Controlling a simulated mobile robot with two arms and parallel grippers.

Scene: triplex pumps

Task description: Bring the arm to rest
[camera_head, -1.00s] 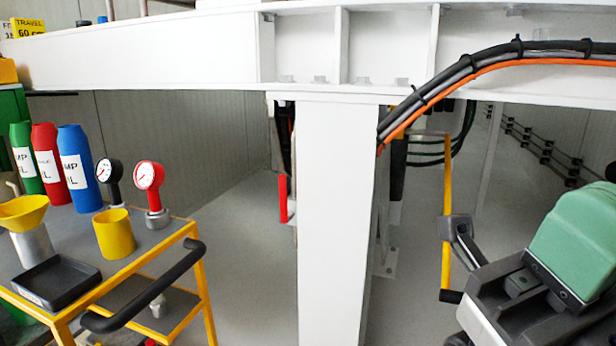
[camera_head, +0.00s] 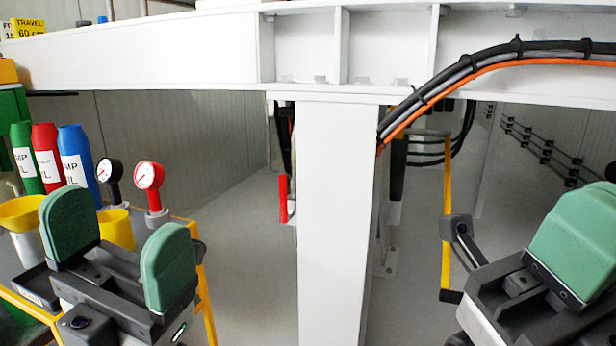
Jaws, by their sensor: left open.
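My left gripper (camera_head: 119,246) is at the lower left, its two green-padded fingers wide apart with nothing between them. It stands in front of the yellow-framed cart and hides much of the cart's top, the black tray and part of the yellow cup (camera_head: 117,228). My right gripper (camera_head: 580,245) is at the lower right edge. Only one green-padded finger of it shows clearly; the other is out of the frame, so its opening cannot be judged.
The cart's yellow frame (camera_head: 206,305) carries green, red and blue bottles (camera_head: 79,160), two gauges (camera_head: 149,177) and a yellow funnel (camera_head: 22,212). A white post (camera_head: 335,220) stands mid-view under a white beam (camera_head: 140,52). A yellow bar (camera_head: 447,190) stands beside my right gripper.

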